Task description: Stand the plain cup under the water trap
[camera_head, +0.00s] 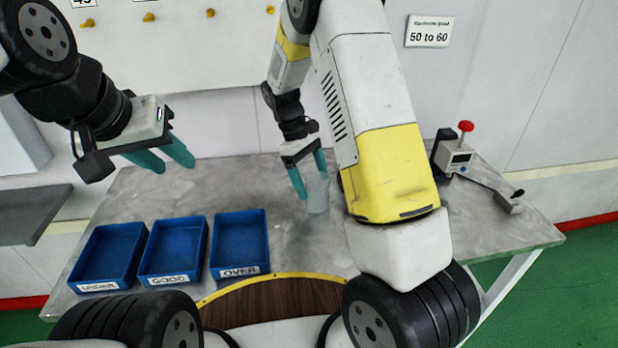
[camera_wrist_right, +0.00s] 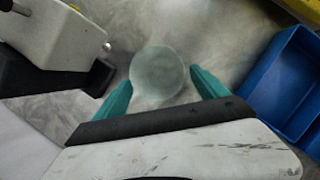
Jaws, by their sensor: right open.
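A clear, frosted cup (camera_head: 317,196) stands on the grey table near its back edge. In the right wrist view the cup (camera_wrist_right: 158,74) shows from above as a pale round disc. My right gripper (camera_head: 306,180) is at the cup, with its teal fingers open. In the right wrist view my right gripper (camera_wrist_right: 160,95) has one finger on either side of the cup, with gaps showing. My left gripper (camera_head: 166,158) is open and empty above the table's left part. I cannot make out a water trap; my right arm hides part of the table.
Blue trays marked UNDER (camera_head: 83,278), GOOD (camera_head: 146,270) and OVER (camera_head: 216,262) stand left of the cup. A small device (camera_head: 453,157) with a red knob stands at the back right. A sign (camera_head: 429,32) on the wall reads 50 to 60.

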